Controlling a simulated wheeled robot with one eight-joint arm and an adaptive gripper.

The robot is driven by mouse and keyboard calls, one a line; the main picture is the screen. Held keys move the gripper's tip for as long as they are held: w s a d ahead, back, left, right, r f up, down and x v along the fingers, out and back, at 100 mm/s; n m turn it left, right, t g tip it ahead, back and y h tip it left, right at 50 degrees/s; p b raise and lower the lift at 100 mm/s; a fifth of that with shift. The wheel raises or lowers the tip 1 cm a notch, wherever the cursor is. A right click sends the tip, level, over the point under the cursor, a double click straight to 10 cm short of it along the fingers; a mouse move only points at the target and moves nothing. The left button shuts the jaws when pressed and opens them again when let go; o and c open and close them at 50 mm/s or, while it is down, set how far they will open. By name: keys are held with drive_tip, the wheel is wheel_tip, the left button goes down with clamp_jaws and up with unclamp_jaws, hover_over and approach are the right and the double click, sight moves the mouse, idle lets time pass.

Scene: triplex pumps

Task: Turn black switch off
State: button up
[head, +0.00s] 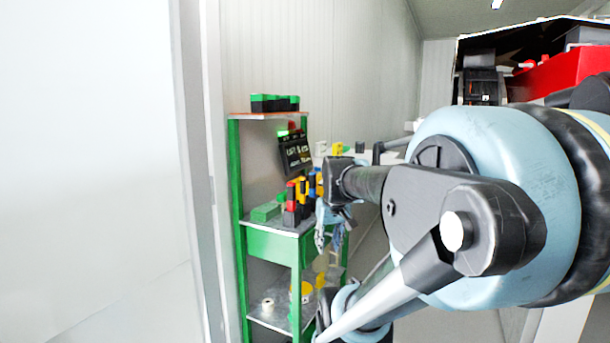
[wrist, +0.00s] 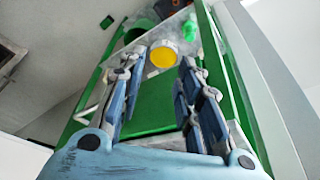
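I cannot pick out a black switch for certain. A black panel (head: 295,152) with small light lettering stands tilted on the green shelf unit (head: 236,200), in the head view. A green light and a red light sit at its top. My gripper (head: 328,228) is at the front right of the unit, below and to the right of the panel, partly hidden by my arm. In the wrist view my gripper (wrist: 162,60) is open, with its blue fingers spread and nothing between them. The panel cannot be made out in the wrist view.
Red, yellow and blue tools (head: 299,196) stand on the middle shelf beside a green box (head: 266,212). Green-and-black boxes (head: 274,103) sit on the top shelf. A white roll (head: 267,306) lies low. A yellow round thing (wrist: 163,56) shows beyond my fingers. A white wall is at left.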

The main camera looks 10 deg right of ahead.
drive_tip(key=w+d+r, duration=0.2)
drive_tip(key=w+r, duration=0.3)
drive_tip(key=w, duration=0.3)
drive_tip(key=w+d+r+n+t, duration=0.1)
drive_tip(key=w+d+r, duration=0.1)
drive_tip(key=w+r, duration=0.3)
drive_tip(key=w+d+r+n+t, duration=0.1)
drive_tip(key=w+d+r, duration=0.1)
drive_tip(key=w+r, duration=0.4)
drive_tip(key=shift+w+r, duration=0.1)
drive_tip(key=shift+w, duration=2.4)
drive_tip(key=shift+n+y, duration=0.3)
drive_tip(key=shift+n, duration=0.1)
drive_tip(key=w, duration=0.1)
drive_tip(key=w+a+r, duration=0.1)
drive_tip(key=w, duration=0.1)
drive_tip(key=w+r, duration=0.1)
drive_tip(key=w, duration=0.1)
drive_tip(key=shift+a+r, duration=0.2)
drive_tip(key=shift+a, duration=0.05)
drive_tip(key=w+a+r+n+g+y, duration=0.1)
drive_tip(key=w+a+g, duration=0.15)
drive_tip(key=a, duration=0.25)
drive_tip(key=shift+t, duration=0.45)
drive_tip(key=shift+x, duration=3.45)
drive_tip(key=shift+w+d+r, duration=0.1)
drive_tip(key=shift+w+d, duration=0.05)
drive_tip(key=shift+d, duration=0.05)
clamp_jaws()
